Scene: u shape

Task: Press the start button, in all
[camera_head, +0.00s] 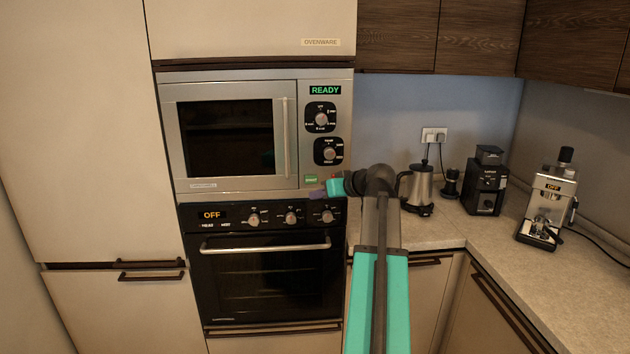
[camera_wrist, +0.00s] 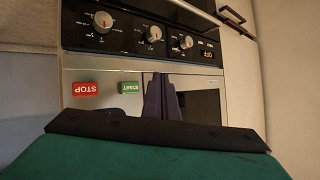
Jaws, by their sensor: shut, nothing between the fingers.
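The green START button (camera_head: 311,179) sits low on the microwave's (camera_head: 237,190) control panel, and the microwave display (camera_head: 325,90) reads READY. The START button (camera_wrist: 131,88) also shows in the wrist view, where its lettering is upside down, with the red STOP button (camera_wrist: 86,89) to its left. My gripper (camera_head: 314,195) is shut and empty, just below the START button in the head view. In the wrist view my gripper (camera_wrist: 161,78) has its fingers just right of the START button. Whether the fingertips touch the panel cannot be told.
Below the microwave is an oven (camera_head: 265,265) with knobs, a handle and an OFF display. A kettle (camera_head: 417,187), a grinder (camera_head: 485,188) and an espresso machine (camera_head: 546,205) stand on the counter (camera_head: 480,227) to the right. The microwave door handle (camera_head: 286,137) stands out left of the panel.

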